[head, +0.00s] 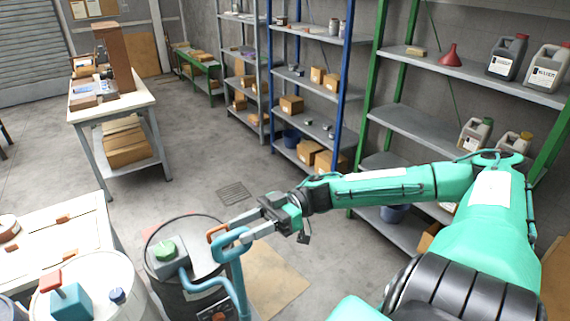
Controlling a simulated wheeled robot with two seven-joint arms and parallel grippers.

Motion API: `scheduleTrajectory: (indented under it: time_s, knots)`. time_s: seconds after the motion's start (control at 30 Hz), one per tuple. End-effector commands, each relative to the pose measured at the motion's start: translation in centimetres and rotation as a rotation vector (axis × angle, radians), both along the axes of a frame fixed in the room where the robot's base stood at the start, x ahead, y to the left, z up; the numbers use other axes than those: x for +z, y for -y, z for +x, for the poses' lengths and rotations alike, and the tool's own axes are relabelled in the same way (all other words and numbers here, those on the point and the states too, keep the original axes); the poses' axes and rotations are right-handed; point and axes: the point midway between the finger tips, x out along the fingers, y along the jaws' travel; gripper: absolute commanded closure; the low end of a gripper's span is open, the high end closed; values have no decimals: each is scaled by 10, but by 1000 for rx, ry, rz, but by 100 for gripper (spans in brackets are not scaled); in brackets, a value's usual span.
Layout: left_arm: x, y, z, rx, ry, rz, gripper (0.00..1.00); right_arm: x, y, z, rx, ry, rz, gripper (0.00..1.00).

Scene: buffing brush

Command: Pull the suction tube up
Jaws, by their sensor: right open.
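The blue suction tube (236,283) rises at the near side of a dark drum (185,295), bends in a loop at its top and runs left to a grey fitting (166,263) with a green knob. My right gripper (228,234) reaches in from the right, its fingers open on either side of the tube's upper loop. I cannot tell whether the fingers touch the tube. The lower end of the tube is hidden. My left gripper is not in view.
A white drum (125,275) with a red-topped teal block stands at left, beside a white table (70,225). A workbench (138,100) stands farther back. Shelves (420,125) with jugs and boxes line the right wall behind my arm.

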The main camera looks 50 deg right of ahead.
Motion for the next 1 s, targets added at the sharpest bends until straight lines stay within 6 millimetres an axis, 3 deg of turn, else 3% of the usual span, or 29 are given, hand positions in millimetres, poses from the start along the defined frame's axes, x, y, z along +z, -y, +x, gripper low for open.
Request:
scheduleTrajectory:
  time_s: [0.27,0.6,0.8,1.0]
  knots:
    - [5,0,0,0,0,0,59,1,22,-6,0,-4,-3,59]
    - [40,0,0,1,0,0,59,7,76,-18,-2,-1,-2,59]
    - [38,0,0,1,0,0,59,3,97,-23,-1,3,-1,59]
    - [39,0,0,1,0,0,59,3,103,-25,-1,3,2,59]
